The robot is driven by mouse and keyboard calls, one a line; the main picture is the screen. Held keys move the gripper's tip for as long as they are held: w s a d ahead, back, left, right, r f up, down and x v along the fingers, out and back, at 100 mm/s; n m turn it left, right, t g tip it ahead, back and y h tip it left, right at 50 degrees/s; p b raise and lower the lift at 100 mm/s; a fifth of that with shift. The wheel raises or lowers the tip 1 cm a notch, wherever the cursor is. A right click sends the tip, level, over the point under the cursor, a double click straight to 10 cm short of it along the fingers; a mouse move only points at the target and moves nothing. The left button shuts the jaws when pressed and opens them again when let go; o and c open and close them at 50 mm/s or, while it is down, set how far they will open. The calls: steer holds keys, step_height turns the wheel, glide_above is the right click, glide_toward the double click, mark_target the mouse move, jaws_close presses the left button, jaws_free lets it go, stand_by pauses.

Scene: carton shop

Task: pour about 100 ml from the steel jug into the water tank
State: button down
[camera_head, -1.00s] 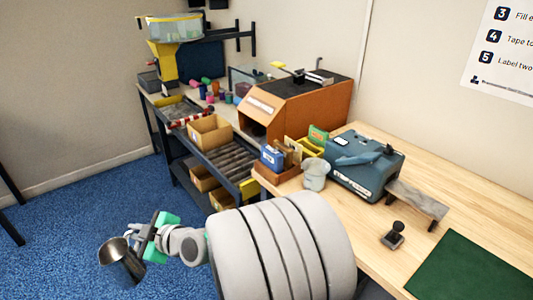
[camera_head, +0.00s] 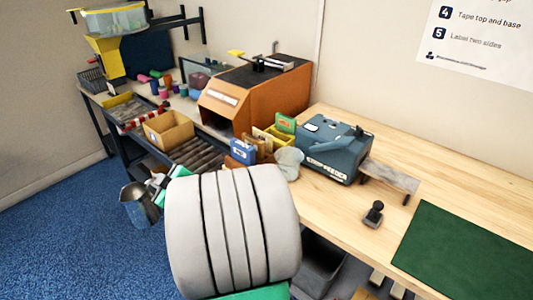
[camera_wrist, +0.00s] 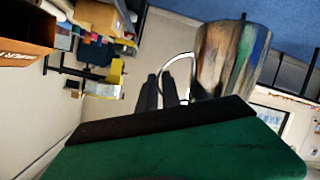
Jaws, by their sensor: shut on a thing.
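The steel jug (camera_head: 140,207) hangs over the blue floor at the lower left of the head view, its open rim up and its body leaning a little. It shows large in the wrist view (camera_wrist: 230,62). My gripper (camera_head: 156,188) is shut on its handle; the dark fingertips (camera_wrist: 162,92) meet the handle loop in the wrist view. The jug's contents are hidden. No tank is clearly marked; a blue-grey strip feeder (camera_head: 335,150) stands on the wooden bench, with a pale grey pot (camera_head: 288,163) beside it. I cannot tell which holds the water.
The wooden bench (camera_head: 450,192) carries a dark stamp (camera_head: 374,213) and a green mat (camera_head: 465,250). An orange box-like machine (camera_head: 255,98), small cartons and a roller conveyor (camera_head: 200,153) stand left of the feeder. Open blue floor (camera_head: 60,230) lies at the left. My arm covers part of the bench's front.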

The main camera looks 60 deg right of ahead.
steer(key=s+d+r+m+g+h+p, duration=0.1)
steer(key=s+d+r+m+g+h, duration=0.15)
steer(key=s+d, duration=0.5)
steer(key=s+d+r+m+g+h, duration=0.1)
steer(key=s+d+r+m+h, duration=0.25)
steer(key=d, duration=0.75)
steer(key=s+d+r+m+g+h+p, duration=0.1)
steer(key=s+d+r+m+g+h, duration=0.15)
steer(key=s+d, duration=0.5)
steer(key=s+d+r+m+g+h, duration=0.1)
steer(key=s+d+r+m+g, duration=0.1)
steer(key=s, duration=0.7)
steer(key=s+d+r+m+g+h+p, duration=0.1)
steer(key=s+d+r+m+g, duration=0.2)
steer(key=s+d, duration=0.3)
steer(key=s+d+r+m+g+h, duration=0.1)
steer(key=s+d+r+m+g, duration=0.2)
steer(key=s, duration=0.8)
step_height(320, 180, up, 2)
steer(key=shift+s+d+r+m, duration=0.1)
steer(key=shift+s+d+m, duration=0.25)
steer(key=shift+d, duration=0.75)
steer(key=shift+w+a+g+p, duration=0.1)
steer(key=shift+g+p, duration=0.2)
steer(key=shift+p, duration=0.05)
steer(key=w+a+r+n+g+h+p, duration=0.2)
steer(key=w+n+g+h+p, duration=0.1)
steer(key=w+n, duration=0.6)
steer(key=shift+w+h, duration=0.45)
